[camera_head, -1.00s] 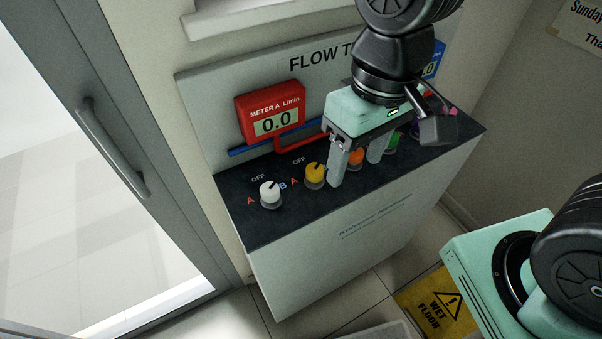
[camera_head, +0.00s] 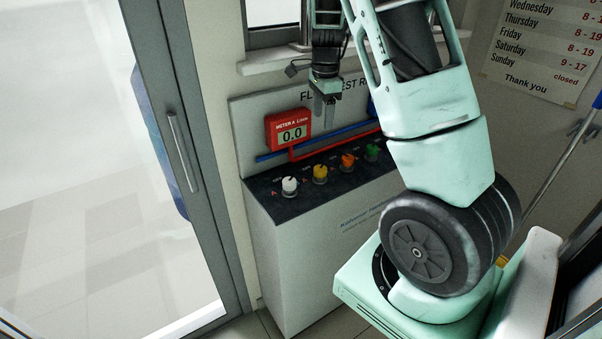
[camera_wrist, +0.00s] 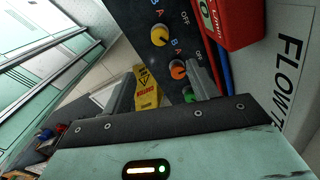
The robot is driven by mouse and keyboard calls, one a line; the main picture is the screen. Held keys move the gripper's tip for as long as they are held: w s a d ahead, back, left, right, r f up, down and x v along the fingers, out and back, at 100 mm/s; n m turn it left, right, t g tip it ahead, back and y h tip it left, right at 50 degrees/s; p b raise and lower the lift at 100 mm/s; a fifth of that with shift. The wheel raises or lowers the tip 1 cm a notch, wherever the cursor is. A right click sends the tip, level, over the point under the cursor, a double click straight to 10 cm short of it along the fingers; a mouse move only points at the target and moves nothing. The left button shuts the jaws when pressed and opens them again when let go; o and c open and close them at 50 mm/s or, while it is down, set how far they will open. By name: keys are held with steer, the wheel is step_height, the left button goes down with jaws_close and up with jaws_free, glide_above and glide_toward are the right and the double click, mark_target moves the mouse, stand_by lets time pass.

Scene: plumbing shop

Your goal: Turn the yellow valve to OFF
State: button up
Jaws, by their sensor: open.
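The yellow valve (camera_head: 320,173) is a round knob on the dark top of the test bench, second from the left, between a white knob and an orange knob. It also shows near the top of the wrist view (camera_wrist: 159,36), beside the letters A and B and the word OFF. Its exact pointer direction is too small to read. My gripper (camera_head: 325,112) is open and empty. It hangs above and behind the yellow valve, in front of the upright panel, and touches no knob.
The white knob (camera_head: 289,186), orange knob (camera_head: 347,162) and green knob (camera_head: 372,151) stand in the same row. The red meter (camera_head: 289,130) reads 0.0 behind the knobs. A yellow wet-floor sign (camera_wrist: 147,88) stands below the bench. A glass door (camera_head: 100,170) is at the left.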

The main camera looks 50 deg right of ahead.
mark_target(320, 168)
step_height(320, 168, down, 17)
steer(key=p, duration=0.2)
steer(key=shift+p, duration=0.4)
steer(key=c, duration=1)
